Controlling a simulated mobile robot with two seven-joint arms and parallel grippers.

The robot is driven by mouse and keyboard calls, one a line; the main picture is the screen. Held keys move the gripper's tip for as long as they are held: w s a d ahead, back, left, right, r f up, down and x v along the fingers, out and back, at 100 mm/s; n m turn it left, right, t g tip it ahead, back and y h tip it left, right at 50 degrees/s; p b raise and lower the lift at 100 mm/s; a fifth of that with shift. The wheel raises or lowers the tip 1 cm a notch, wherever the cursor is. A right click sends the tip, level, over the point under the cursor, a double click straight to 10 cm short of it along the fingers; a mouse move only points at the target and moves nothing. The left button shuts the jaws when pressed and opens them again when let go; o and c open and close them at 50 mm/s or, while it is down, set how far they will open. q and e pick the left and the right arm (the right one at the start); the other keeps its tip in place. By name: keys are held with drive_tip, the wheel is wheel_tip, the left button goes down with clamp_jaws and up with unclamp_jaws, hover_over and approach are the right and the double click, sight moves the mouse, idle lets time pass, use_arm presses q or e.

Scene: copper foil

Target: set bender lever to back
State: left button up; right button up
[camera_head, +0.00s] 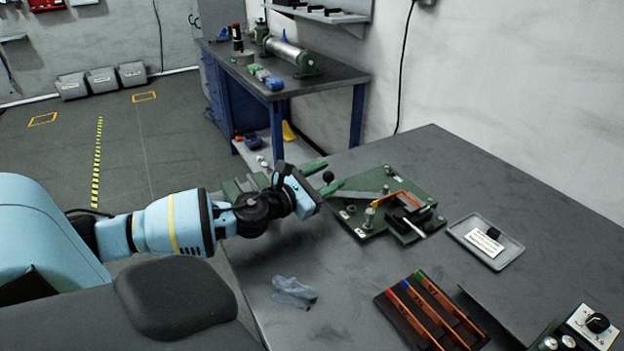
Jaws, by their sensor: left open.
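The bender is a green plate (372,222) on the grey table, with posts, a black block and a copper-coloured strip (402,196) on top. A flat grey lever bar (361,195) runs to the left from its middle. A black ball knob (328,176) shows at the bender's left side, apparently the lever's handle; its joint to the bar is hidden. My left gripper (324,178) reaches in from the left with its two green fingers apart. The knob appears between the fingertips, and I cannot tell whether either touches it. My right gripper is not in view.
A grey tray (467,246) with a white label and a black item lies right of the bender. A dark rack (397,317) with copper-coloured strips lies in front. A blue-grey cloth (293,292) lies front left. A control box (598,324) stands at the right corner.

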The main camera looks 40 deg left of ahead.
use_arm(q)
drive_tip(key=s, duration=0.4)
drive_tip(key=shift+a+f, duration=0.15)
drive_tip(key=shift+a, duration=0.05)
drive_tip(key=shift+s, duration=0.45)
drive_tip(key=shift+c, duration=0.3)
